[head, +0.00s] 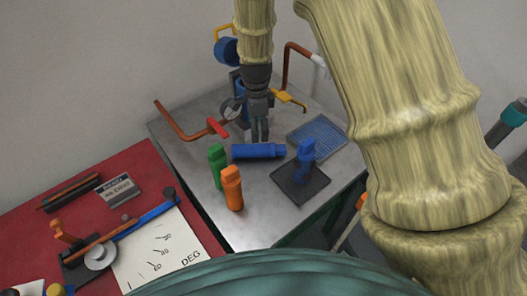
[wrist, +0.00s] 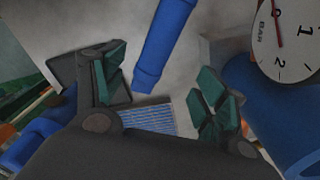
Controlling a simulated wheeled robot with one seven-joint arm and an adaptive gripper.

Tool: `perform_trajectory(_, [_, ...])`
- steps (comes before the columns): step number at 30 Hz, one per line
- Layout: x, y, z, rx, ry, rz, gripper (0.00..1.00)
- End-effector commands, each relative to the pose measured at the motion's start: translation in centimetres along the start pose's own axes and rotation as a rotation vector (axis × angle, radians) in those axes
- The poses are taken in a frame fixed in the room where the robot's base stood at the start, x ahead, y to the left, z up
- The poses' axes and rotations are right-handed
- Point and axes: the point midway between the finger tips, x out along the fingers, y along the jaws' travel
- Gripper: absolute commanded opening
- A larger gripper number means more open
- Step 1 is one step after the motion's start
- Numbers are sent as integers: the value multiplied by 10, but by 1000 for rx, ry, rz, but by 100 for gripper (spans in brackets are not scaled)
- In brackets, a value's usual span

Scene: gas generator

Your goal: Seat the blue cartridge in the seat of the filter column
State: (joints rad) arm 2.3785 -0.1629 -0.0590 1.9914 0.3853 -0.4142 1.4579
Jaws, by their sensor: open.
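A blue cartridge (head: 258,151) lies on its side on the grey metal table. It also shows in the wrist view (wrist: 165,40), running from the top edge down between my fingers. My gripper (head: 260,138) points down just behind it in the head view, open with nothing held. In the wrist view my two green-padded fingers (wrist: 165,88) are apart, one on each side of the cartridge's line. The filter column (head: 238,85) is blue and stands behind my gripper, partly hidden. In the wrist view a wide blue cylinder (wrist: 265,95) at right appears to be it. Its seat is not visible.
A green cartridge (head: 217,165) and an orange one (head: 232,188) stand left of the blue cartridge. A blue upright piece (head: 305,155) stands on a dark pad (head: 300,190). A blue grid (head: 330,125), copper pipe (head: 180,125), red handle (head: 217,127) and gauge (wrist: 290,35) are nearby.

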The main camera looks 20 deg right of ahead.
Motion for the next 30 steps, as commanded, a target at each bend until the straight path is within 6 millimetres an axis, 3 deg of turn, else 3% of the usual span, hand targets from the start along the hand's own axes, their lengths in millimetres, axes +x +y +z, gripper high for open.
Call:
perform_trajectory(6, [8, 2, 2, 113, -6, 2, 72])
perform_trajectory(18, [49, 2, 4, 111, -7, 4, 72])
perform_trajectory(30, [66, 2, 4, 109, -7, 2, 72])
